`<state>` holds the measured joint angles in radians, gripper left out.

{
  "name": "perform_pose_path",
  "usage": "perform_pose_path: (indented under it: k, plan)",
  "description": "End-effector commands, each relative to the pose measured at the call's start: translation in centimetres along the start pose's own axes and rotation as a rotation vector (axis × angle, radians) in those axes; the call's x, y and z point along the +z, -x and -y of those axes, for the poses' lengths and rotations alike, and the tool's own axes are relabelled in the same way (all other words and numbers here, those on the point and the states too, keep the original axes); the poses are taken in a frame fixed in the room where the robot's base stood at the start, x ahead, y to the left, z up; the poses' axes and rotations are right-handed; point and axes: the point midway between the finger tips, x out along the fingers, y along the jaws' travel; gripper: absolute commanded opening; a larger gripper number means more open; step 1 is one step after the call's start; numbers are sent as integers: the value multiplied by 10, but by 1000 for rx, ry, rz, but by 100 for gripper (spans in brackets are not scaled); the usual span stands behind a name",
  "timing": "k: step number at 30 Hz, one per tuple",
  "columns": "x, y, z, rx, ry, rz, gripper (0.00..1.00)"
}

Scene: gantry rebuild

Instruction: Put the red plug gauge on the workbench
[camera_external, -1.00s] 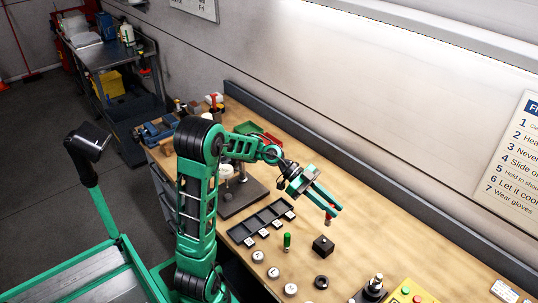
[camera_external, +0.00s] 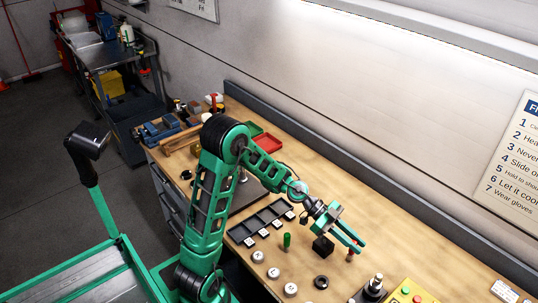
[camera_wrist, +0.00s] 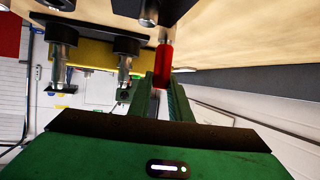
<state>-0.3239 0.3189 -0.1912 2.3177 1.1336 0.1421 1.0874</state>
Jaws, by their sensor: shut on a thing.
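My gripper (camera_external: 356,247) is shut on the red plug gauge (camera_wrist: 160,68), whose red handle sits between the two green fingers in the wrist view. The gauge's metal end points toward the wooden surface of the workbench (camera_external: 415,240). In the external view the gauge (camera_external: 350,257) shows only as a small red bit below the fingertips, low over the bench to the right of the black block. I cannot tell whether its end touches the bench.
A black block (camera_external: 323,250) stands close left of the gripper, with a green-handled gauge (camera_external: 287,241) beyond it. A black ring (camera_external: 321,282), several pale discs (camera_external: 290,289) and a yellow button box (camera_external: 408,293) lie nearer. Bench toward the wall is clear.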

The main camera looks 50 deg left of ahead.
Motion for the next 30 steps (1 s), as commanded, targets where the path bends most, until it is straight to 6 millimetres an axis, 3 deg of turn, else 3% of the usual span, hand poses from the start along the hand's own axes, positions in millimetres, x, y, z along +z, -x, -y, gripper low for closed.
perform_pose_path:
  k: [13, 14, 15, 16, 26, 30]
  plan:
    - [8, -3, 0, 0, -1, -1, 0]
    - [8, -3, 0, 0, -1, 0, 25]
    - [8, -3, 0, 0, -1, 0, 34]
    - [7, -3, 0, 0, -1, 0, 37]
    - [5, -2, 0, 0, -3, 0, 37]
    - [5, 12, 1, -3, -2, -1, 37]
